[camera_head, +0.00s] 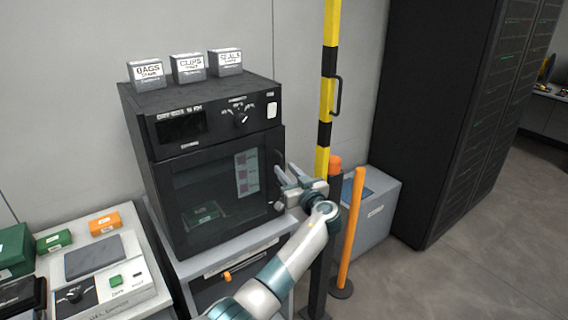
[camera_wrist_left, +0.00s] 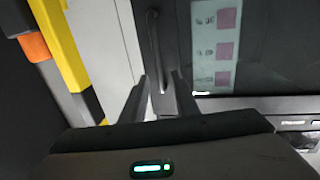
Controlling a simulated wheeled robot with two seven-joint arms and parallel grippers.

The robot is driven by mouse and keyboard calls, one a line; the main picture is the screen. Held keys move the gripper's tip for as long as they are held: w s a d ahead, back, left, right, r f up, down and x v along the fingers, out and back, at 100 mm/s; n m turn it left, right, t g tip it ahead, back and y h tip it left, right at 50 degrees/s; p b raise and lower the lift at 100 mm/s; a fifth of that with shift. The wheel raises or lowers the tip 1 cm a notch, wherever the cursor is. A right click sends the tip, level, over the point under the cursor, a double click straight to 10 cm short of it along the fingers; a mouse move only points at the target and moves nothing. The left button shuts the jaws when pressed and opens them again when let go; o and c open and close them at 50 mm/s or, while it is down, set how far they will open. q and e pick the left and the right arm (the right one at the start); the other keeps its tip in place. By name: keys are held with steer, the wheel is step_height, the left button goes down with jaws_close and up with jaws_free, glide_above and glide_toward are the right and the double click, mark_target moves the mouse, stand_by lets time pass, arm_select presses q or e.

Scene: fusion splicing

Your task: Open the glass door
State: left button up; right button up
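The black cabinet's glass door (camera_head: 192,180) is shut in the head view. A green item and a label sheet with pink squares show through or on the glass. Its dark upright bar handle (camera_head: 280,160) is at the door's right edge. The handle also shows in the left wrist view (camera_wrist_left: 154,45). My left gripper (camera_head: 284,172) is at the handle. In the left wrist view its fingers (camera_wrist_left: 160,80) are apart, with the handle's lower part seen in the gap between them. I cannot tell whether they touch it. My right gripper is not in view.
Three small labelled boxes (camera_head: 188,68) stand on the cabinet. A yellow-black pole (camera_head: 328,90) and an orange post (camera_head: 351,225) stand close to the right of my left arm. A grey box (camera_head: 377,215) and a dark server rack (camera_head: 430,120) are farther right.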

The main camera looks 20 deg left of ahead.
arm_select(q)
steer(key=shift+p+x, duration=0.3)
steer(key=shift+x, duration=0.85)
jaws_close()
steer(key=shift+d+f, duration=0.1)
